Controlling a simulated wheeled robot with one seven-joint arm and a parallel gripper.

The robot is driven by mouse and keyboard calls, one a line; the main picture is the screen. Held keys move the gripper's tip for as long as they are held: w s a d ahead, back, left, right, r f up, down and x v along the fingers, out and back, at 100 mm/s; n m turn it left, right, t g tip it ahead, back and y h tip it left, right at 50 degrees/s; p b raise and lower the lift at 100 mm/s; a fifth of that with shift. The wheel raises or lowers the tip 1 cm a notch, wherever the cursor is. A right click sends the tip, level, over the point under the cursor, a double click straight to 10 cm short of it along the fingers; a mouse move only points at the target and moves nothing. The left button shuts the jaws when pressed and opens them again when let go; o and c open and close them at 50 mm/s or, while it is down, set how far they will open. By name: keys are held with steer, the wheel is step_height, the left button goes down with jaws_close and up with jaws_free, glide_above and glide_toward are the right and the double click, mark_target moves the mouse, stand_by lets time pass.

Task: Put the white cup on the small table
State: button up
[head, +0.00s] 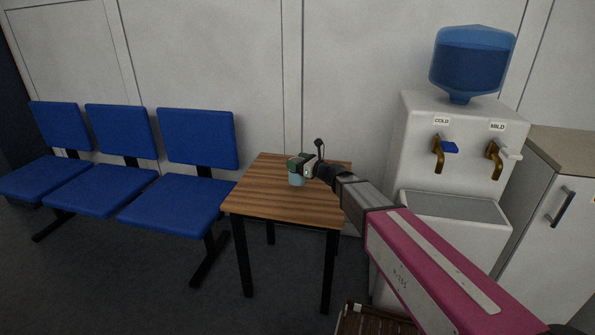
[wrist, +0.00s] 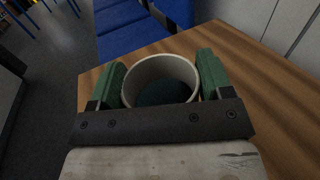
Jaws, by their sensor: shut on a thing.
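The white cup (wrist: 160,68) is upright between the green fingers of my gripper (wrist: 160,85) in the wrist view. I see its pale rim and dark inside. In the head view the cup (head: 297,180) looks pale bluish, and my gripper (head: 303,165) holds it from above and the right. The small table (head: 270,206) has a striped wooden top and black legs. The cup is over the middle of the tabletop. I cannot tell whether its base touches the wood.
Blue chairs (head: 120,160) stand to the left of the table. A water dispenser (head: 450,160) with a blue bottle (head: 472,58) stands to the right, beside a cabinet (head: 565,190). A wall is close behind. The tabletop around the cup is clear.

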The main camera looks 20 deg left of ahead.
steer(key=shift+f, duration=1.85)
steer(key=shift+f, duration=0.1)
steer(key=o, duration=1.4)
steer(key=shift+o, duration=0.2)
steer(key=shift+s+d, duration=0.15)
steer(key=shift+d, duration=0.15)
steer(key=v, duration=1.1)
steer(key=shift+s+d, duration=0.1)
steer(key=shift+d, duration=0.1)
